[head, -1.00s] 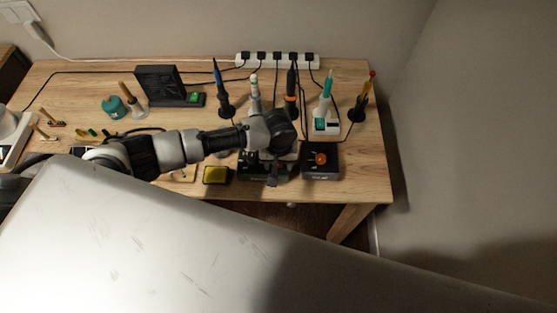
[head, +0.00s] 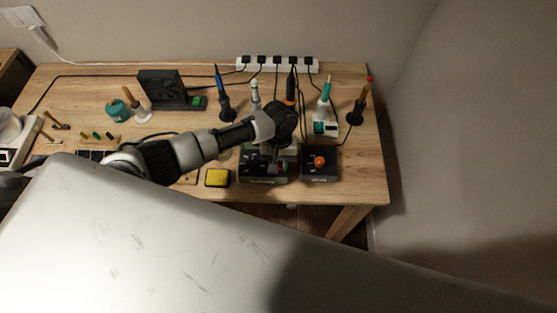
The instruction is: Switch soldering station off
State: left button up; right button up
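Several soldering units stand at the right of the wooden bench. A low black box (head: 250,177) sits near the front edge, with a small red spot on its front right. Beside it on the right is another black box (head: 318,175) with an orange knob. My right gripper is out of view.
Irons in stands, including a blue one (head: 219,90), and a white power strip (head: 277,65) with cables line the back. A black fan-like box (head: 162,90) stands left. A yellow sponge (head: 217,178) lies near the front edge. A wall closes the right side.

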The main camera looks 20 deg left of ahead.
pick_arm(q)
jog(key=shift+g, duration=0.3)
jog(key=o, duration=0.9)
jog(key=shift+w+r, duration=0.1)
jog(key=b+v, duration=0.1)
jog(key=v, duration=0.9)
jog(key=shift+w+a+r, duration=0.1)
jog(key=shift+r, duration=0.2)
